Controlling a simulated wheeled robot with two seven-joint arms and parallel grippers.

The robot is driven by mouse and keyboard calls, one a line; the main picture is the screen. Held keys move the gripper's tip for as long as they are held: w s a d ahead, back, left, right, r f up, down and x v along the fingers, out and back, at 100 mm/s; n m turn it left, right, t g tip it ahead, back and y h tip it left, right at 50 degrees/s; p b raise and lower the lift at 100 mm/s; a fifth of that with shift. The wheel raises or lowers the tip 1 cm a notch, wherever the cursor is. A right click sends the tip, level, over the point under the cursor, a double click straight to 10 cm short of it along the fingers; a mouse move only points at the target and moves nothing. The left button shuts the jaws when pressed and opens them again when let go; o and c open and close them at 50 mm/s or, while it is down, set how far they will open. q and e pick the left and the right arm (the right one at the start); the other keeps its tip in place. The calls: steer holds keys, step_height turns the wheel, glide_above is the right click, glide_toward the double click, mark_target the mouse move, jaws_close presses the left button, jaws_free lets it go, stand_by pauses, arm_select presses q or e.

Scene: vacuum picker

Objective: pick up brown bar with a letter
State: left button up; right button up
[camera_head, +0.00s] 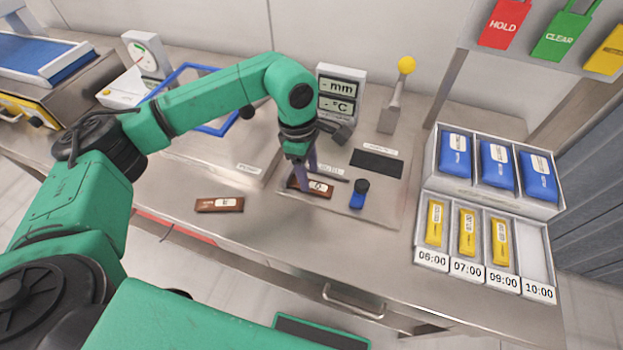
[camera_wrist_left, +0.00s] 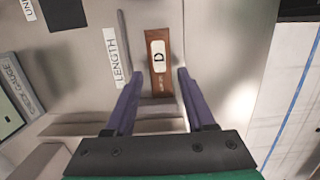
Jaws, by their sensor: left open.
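A brown bar (camera_head: 322,191) with a white label lies on the grey measuring board, partly hidden by my left gripper (camera_head: 304,172). In the left wrist view the bar (camera_wrist_left: 159,88) shows a label with a large letter that looks like D, and small marks below it. My left gripper (camera_wrist_left: 158,75) is open. Its two purple fingers show on either side of the bar's near part, with nothing held. A second brown bar (camera_head: 207,206) with a white label lies on the bench to the left; its letter is too small to read. My right gripper is not in view.
A display (camera_head: 341,75) and a yellow-knobbed lever (camera_head: 392,108) stand behind. Right are trays with blue packs (camera_head: 455,155) and yellow packs (camera_head: 467,232).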

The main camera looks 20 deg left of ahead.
mark_target(311, 186)
arm_select(q)
steer(key=shift+d+f, duration=0.15)
steer(key=shift+f, duration=1)
jaws_close()
